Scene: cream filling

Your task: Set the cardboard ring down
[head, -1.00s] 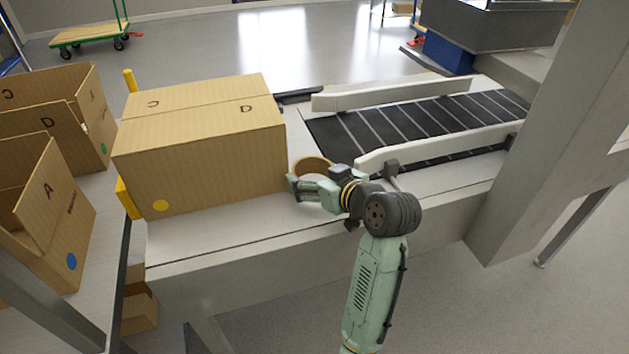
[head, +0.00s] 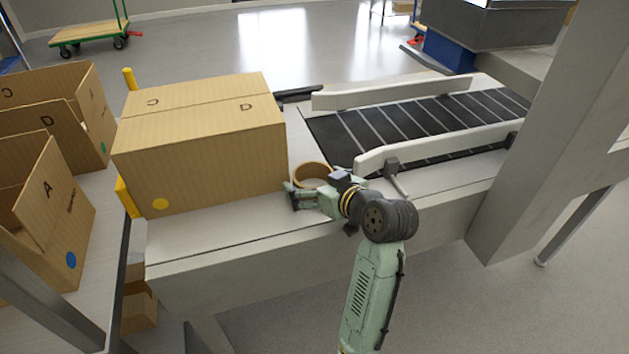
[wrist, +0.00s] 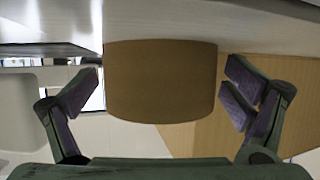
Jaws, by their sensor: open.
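The cardboard ring (head: 311,170) is a short brown hoop on the pale worktop, between the large closed carton and the conveyor. In the wrist view the ring (wrist: 160,82) shows its curved brown outer side, centred ahead of my gripper (wrist: 160,98). The two fingers stand apart on either side of the ring, with a gap visible at each side. In the head view my gripper (head: 290,192) is low over the worktop, just in front of the ring, and hides part of its near side.
A large closed carton (head: 200,145) stands just left of the ring. The conveyor (head: 420,125) with pale side rails (head: 425,143) lies to the right. Several open cartons (head: 60,200) stand at the far left. The worktop strip (head: 235,220) in front of the carton is clear.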

